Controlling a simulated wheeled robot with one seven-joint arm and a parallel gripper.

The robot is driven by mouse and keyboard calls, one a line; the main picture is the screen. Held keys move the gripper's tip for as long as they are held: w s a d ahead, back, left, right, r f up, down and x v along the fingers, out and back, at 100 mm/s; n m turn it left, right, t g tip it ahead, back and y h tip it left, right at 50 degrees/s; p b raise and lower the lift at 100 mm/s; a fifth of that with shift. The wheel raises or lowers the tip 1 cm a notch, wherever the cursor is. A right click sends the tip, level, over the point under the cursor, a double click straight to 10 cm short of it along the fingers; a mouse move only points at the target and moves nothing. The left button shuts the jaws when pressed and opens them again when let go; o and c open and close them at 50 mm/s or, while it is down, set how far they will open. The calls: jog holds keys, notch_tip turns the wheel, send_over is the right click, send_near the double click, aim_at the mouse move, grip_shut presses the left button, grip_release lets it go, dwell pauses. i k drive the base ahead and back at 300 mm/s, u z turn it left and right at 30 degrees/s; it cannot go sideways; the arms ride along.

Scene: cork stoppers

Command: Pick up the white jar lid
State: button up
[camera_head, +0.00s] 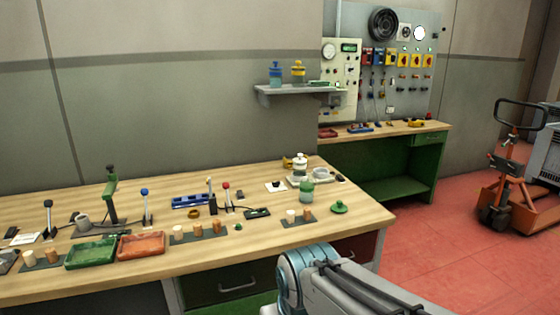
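A white jar (300,170) stands near the right back of the wooden workbench. Its top looks like a white lid with a knob (300,157), seated on the jar, though it is small in the picture. A pale round, ring-like piece (320,173) lies just right of the jar on a light tray; I cannot tell whether it is a lid. A green jar (306,191) stands in front, and a green knobbed lid (339,207) lies to its right. My arm shows at the bottom right, in front of the bench. My gripper is not in view.
Cork and white stoppers (291,216) stand on dark plates along the bench front. A green tray (91,253) and red tray (141,246) sit left. Upright levers (226,195) stand mid-bench. A wall shelf (290,90) hangs behind. The bench's right front corner is mostly clear.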

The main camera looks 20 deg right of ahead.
aim_at(299, 159)
jog(key=z, duration=1.85)
jog(key=i, duration=5.6)
jog(key=u, duration=4.05)
